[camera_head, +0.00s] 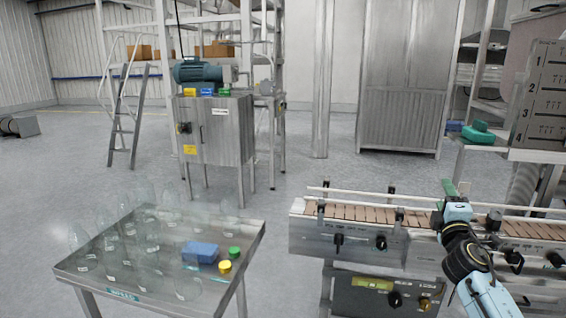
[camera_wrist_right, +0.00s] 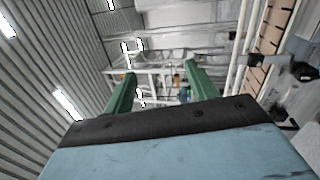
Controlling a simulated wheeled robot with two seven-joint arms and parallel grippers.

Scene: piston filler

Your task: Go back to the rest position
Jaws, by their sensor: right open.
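The wrist view looks out across the room towards the roof and the frames beyond. My left gripper is in neither view. The conveyor (camera_head: 350,245) has a brown slatted belt between pale rails and runs to the right behind my right arm, which hides part of it.
A metal table (camera_head: 245,235) at lower left holds several clear glass vessels, a blue block (camera_head: 200,252), a green cap (camera_head: 234,252) and a yellow cap (camera_head: 225,266). A steel cabinet with a motor (camera_head: 215,130) stands behind. Open floor (camera_head: 285,200) lies between table and conveyor.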

